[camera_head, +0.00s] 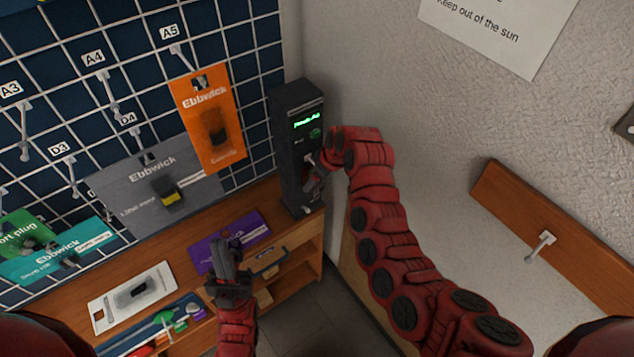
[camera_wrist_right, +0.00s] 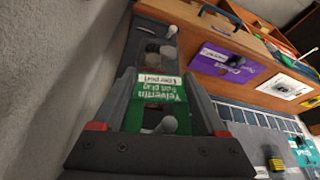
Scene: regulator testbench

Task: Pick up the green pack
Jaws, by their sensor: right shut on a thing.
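A green pack (camera_wrist_right: 158,105) with white lettering and a white label shows between the fingers of my right gripper (camera_wrist_right: 160,110) in the right wrist view. The right gripper is shut on it. In the head view my right gripper (camera_head: 318,178) is at the front of a dark upright device (camera_head: 292,140) with a lit green display; the held pack is hard to make out there. A metal peg with a rounded end shows in front of the pack. Another green pack (camera_head: 28,238) is at the far left. My left gripper (camera_head: 232,262) is over the wooden shelf; its finger gap is unclear.
Orange (camera_head: 212,125), grey (camera_head: 165,190) and teal (camera_head: 62,252) packs are at the grid panel. A purple pack (camera_head: 235,238) and a white card (camera_head: 130,295) lie on the wooden shelf (camera_head: 75,295). A wooden rail with a peg (camera_head: 541,247) is right.

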